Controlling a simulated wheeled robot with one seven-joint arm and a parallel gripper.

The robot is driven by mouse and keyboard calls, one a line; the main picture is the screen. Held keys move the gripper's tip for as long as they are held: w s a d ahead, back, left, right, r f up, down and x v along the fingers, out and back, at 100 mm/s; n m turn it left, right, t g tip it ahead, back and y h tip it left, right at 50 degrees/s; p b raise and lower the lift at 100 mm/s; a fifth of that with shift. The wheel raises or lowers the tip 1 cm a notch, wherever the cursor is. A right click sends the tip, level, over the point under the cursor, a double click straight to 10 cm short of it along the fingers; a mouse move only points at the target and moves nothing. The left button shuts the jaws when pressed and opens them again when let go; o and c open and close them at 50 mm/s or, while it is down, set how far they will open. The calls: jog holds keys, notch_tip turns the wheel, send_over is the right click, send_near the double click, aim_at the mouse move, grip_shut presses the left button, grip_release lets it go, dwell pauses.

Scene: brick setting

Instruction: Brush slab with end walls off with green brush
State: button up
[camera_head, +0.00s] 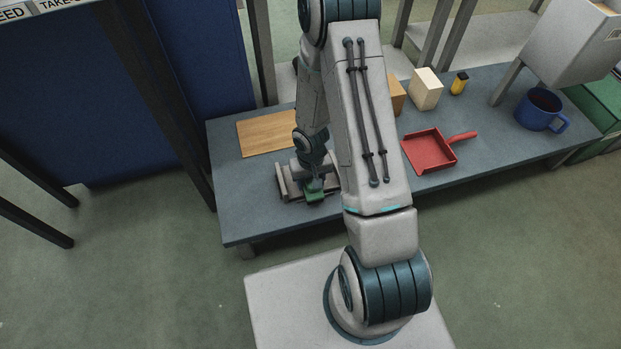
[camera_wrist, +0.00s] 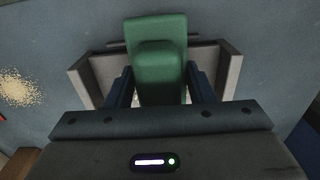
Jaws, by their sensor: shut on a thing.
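My gripper (camera_wrist: 160,90) is shut on the green brush (camera_wrist: 157,35), with a finger on each side of its raised grip. In the head view the green brush (camera_head: 315,196) shows at the front side of the slab. The slab with end walls (camera_wrist: 232,72) is a pale grey piece with a raised wall at each end. It lies under the brush and gripper on the grey-blue table. In the head view the slab (camera_head: 288,184) is partly hidden by my arm. I cannot tell whether the bristles touch the slab.
A patch of pale crumbs (camera_wrist: 16,88) lies on the table (camera_head: 245,215) beside the slab. A wooden board (camera_head: 266,134) is behind it. To the right are a red dustpan (camera_head: 428,152), a cream block (camera_head: 425,90), a yellow-and-black item (camera_head: 459,83) and a blue mug (camera_head: 540,110).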

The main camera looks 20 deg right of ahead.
notch_tip(320, 180, up, 3)
jog(key=shift+w+f+p, duration=0.15)
jog(key=shift+f+p, duration=0.05)
jog(key=shift+p, duration=0.1)
jog(key=shift+r+p, duration=2.2)
jog(key=shift+r, duration=0.5)
